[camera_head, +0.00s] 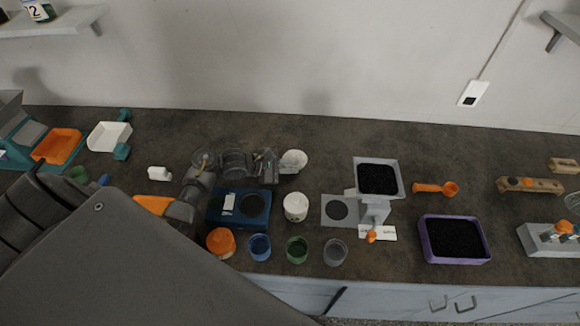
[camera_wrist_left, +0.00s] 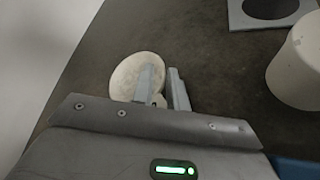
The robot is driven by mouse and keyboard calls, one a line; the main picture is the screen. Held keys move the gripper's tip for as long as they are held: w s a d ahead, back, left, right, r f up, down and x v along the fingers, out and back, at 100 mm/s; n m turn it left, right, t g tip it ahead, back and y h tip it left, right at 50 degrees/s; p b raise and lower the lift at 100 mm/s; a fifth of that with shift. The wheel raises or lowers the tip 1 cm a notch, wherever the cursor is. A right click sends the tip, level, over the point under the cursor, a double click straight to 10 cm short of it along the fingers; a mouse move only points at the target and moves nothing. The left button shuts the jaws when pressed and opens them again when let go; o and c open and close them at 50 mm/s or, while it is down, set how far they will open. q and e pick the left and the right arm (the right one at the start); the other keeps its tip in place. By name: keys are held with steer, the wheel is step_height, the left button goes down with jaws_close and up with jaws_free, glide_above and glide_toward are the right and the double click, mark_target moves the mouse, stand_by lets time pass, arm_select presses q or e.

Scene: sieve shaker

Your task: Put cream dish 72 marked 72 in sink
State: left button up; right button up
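The cream dish (camera_head: 299,157) sits at the back of the dark counter, near the wall. It also shows in the left wrist view (camera_wrist_left: 127,75); I cannot read a 72 on it. My left gripper (camera_head: 285,164) reaches it from the left. In the left wrist view, the left gripper's (camera_wrist_left: 166,84) two fingers stand a little apart. One finger overlaps the dish and the other is just right of its edge, with a bit of rim between them. Contact cannot be told. No sink and no right gripper are in view.
A cream jar (camera_head: 296,207) stands in front of the dish. A blue scale (camera_head: 214,212) lies under my left arm. Blue (camera_head: 260,247), green (camera_head: 297,250) and grey (camera_head: 335,252) cups line the front edge. A black-filled hopper (camera_head: 396,188) and purple tray (camera_head: 425,240) stand right.

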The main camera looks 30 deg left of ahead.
arm_select(q)
steer(key=shift+o, duration=1.1)
